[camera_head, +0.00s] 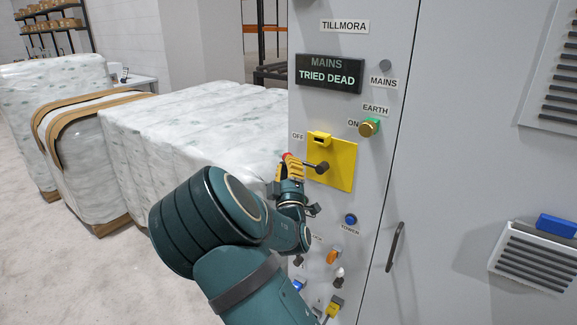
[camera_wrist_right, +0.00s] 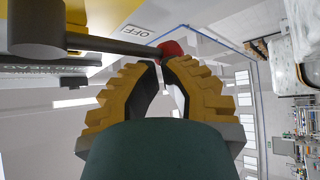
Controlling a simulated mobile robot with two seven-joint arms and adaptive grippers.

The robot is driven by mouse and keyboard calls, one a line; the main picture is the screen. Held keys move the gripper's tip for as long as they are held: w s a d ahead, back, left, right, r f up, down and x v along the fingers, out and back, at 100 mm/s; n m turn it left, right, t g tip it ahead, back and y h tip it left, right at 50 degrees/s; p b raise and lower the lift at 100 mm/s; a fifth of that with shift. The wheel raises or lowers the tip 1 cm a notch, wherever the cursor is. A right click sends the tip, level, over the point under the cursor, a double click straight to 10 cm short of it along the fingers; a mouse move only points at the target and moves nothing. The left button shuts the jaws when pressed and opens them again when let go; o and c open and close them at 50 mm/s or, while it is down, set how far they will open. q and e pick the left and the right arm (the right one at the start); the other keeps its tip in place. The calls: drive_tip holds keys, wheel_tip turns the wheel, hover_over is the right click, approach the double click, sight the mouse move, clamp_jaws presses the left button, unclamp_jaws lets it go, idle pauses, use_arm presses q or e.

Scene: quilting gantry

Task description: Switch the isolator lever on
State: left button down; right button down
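The isolator lever (camera_head: 322,167) is a dark rod on a yellow plate (camera_head: 342,177) on the grey cabinet front. It points left from its hub, on the side of the OFF label, and ends in a red knob (camera_head: 287,155). My right gripper (camera_head: 291,165) is at the knob end. In the right wrist view, the yellow fingertips of my right gripper (camera_wrist_right: 160,63) almost meet just below the red knob (camera_wrist_right: 171,48); the dark lever rod (camera_wrist_right: 110,43) runs left from it. Whether they touch the knob is unclear. My left gripper is out of view.
A display (camera_head: 328,74) reads MAINS TRIED DEAD. A green and brass EARTH knob (camera_head: 369,127) sits above right of the plate, a blue button (camera_head: 351,219) below. A door handle (camera_head: 395,246) sticks out at right. Wrapped white bales (camera_head: 190,125) stand behind my arm at left.

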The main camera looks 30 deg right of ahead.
idle(0.4)
drive_tip(key=shift+r+m+h+b, duration=0.15)
drive_tip(key=shift+m+h+b, duration=0.25)
drive_tip(key=shift+h+b, duration=0.1)
